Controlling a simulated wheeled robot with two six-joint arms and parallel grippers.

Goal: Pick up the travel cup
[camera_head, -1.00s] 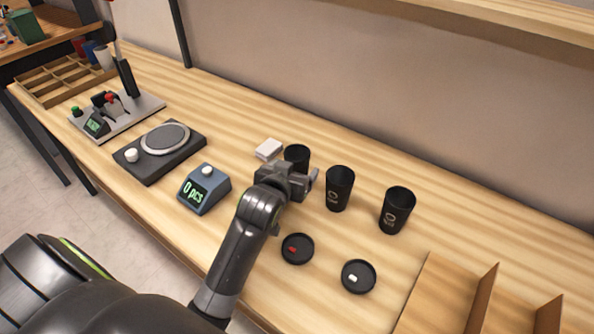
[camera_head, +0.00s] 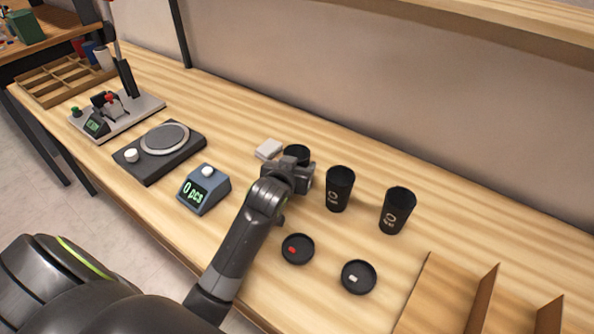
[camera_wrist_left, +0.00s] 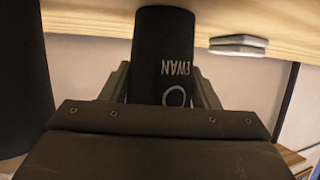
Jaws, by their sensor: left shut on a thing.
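A black travel cup (camera_head: 297,152) stands on the wooden bench, partly hidden behind my left gripper (camera_head: 296,170). In the left wrist view the cup (camera_wrist_left: 163,45) sits between the two fingers, with white lettering and a ring mark on its side. The left gripper is shut on this cup. Whether the cup's base touches the bench is hidden. Two more black cups, a middle one (camera_head: 339,188) and a right one (camera_head: 397,210), stand upright to the right. My right gripper is not in view.
Two black lids, one with a red tab (camera_head: 297,249) and one with a white tab (camera_head: 358,276), lie in front. A white block (camera_head: 268,149) is just left of the held cup. A counter reading 0 pcs (camera_head: 204,190) and a round-plate device (camera_head: 160,150) stand further left.

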